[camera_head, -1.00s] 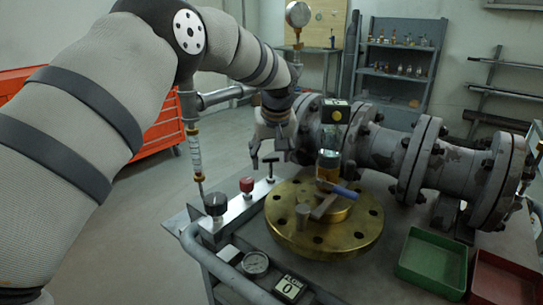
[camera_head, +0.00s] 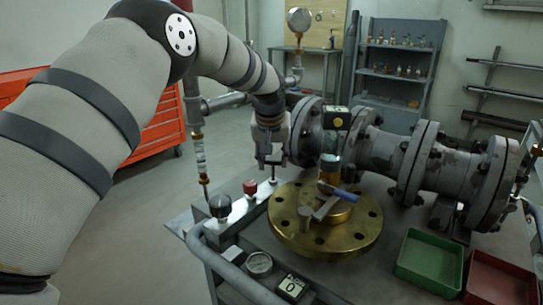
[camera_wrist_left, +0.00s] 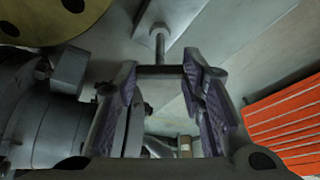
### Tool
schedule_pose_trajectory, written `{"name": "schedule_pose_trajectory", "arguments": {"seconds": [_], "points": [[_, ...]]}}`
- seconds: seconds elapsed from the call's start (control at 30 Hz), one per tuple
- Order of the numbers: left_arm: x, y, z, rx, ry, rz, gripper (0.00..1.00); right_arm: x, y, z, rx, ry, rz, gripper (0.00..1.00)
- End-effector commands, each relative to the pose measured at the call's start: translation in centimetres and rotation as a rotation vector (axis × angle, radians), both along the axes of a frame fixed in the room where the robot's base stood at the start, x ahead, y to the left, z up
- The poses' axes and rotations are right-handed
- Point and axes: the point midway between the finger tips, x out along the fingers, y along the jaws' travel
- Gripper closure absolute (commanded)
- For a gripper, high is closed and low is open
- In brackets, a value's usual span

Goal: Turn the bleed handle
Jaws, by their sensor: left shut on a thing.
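The bleed handle is a small dark T-handle. Its thin stem (camera_head: 273,176) rises from the metal block (camera_head: 245,203) on the cart, behind the red knob. My left gripper (camera_head: 270,163) points down over the handle and is shut on the crossbar, as the left wrist view also shows (camera_wrist_left: 160,85). In the head view the fingers hide most of the crossbar. My right gripper is in neither view.
A red knob (camera_head: 250,187) and a black knob (camera_head: 220,206) stand on the same block. A brass flange (camera_head: 345,235) with a blue-handled tool (camera_head: 340,190) lies right of it. The grey pipe (camera_head: 375,150) is close behind. Green (camera_head: 430,263) and red (camera_head: 497,280) trays sit at right.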

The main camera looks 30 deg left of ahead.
Motion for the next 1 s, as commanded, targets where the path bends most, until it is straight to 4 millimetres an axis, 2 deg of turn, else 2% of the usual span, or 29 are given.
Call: {"name": "schedule_pose_trajectory", "arguments": {"seconds": [0.5, 1.0], "points": [[-0.05, 0.27, -0.15, -0.001, 0.002, -0.403, 0.92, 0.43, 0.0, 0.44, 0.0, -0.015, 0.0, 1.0], [-0.07, 0.3, -0.14, 0.0, 0.003, -0.552, 0.92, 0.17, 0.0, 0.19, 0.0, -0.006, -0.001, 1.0]]}}
